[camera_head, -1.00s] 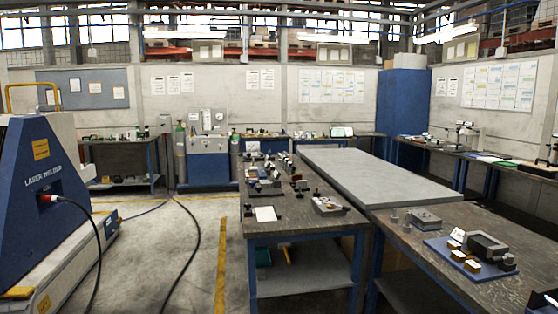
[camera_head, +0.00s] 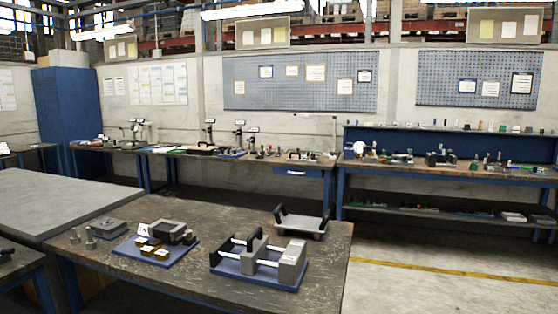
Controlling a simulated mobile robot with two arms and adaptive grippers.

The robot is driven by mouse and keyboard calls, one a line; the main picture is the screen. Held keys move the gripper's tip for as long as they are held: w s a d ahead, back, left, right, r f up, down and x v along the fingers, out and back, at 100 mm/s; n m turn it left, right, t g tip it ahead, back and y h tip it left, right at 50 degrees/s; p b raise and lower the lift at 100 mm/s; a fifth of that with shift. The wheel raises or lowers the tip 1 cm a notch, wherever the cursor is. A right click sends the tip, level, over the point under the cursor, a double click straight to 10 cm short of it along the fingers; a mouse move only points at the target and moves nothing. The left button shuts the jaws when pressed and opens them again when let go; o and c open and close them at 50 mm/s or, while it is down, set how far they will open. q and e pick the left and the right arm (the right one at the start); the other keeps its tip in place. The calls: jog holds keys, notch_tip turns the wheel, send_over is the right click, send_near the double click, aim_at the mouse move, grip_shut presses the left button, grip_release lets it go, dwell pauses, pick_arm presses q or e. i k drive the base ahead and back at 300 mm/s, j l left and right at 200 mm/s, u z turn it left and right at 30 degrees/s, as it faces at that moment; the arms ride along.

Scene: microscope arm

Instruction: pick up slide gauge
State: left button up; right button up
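I cannot make out for certain which object is the slide gauge. On the near table stands a blue-based fixture (camera_head: 229,268) with pale rails, black end pieces and grey blocks. Left of it is a second blue plate (camera_head: 124,247) with a grey block and small gold-coloured blocks. A grey tray with black handles (camera_head: 302,224) lies at the table's far right corner. Many small tools on the back benches are too small to tell apart. Neither of my grippers is in view.
The dark near table (camera_head: 328,262) fills the foreground. A large grey flat table (camera_head: 50,202) stands to its left. Back benches line the wall, one with blue shelving (camera_head: 455,180) at the right. Open floor (camera_head: 420,295) with a yellow line lies at the right.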

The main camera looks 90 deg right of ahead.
aim_at(303, 156)
jog(key=z, duration=3)
jog(key=i+l+z, duration=1.05)
jog(key=i+z, duration=0.2)
jog(key=i+u, duration=0.3)
jog(key=i, duration=0.35)
jog(key=i+l+u, duration=0.25)
jog(key=i, duration=0.35)
jog(key=i+u, duration=0.25)
jog(key=i, duration=1.65)
jog(key=i+u, duration=0.5)
jog(key=i+l+u, duration=0.15)
jog(key=i+u, duration=0.3)
jog(key=i, duration=0.2)
jog(key=i+l+u, duration=0.35)
jog(key=i+u, duration=0.15)
jog(key=i+j+u, duration=0.25)
jog(key=u, duration=0.15)
jog(key=i+j+u, duration=0.15)
jog(key=i+u, duration=0.65)
jog(key=i+l+u, duration=0.15)
jog(key=i+u, duration=0.2)
jog(key=i, duration=0.15)
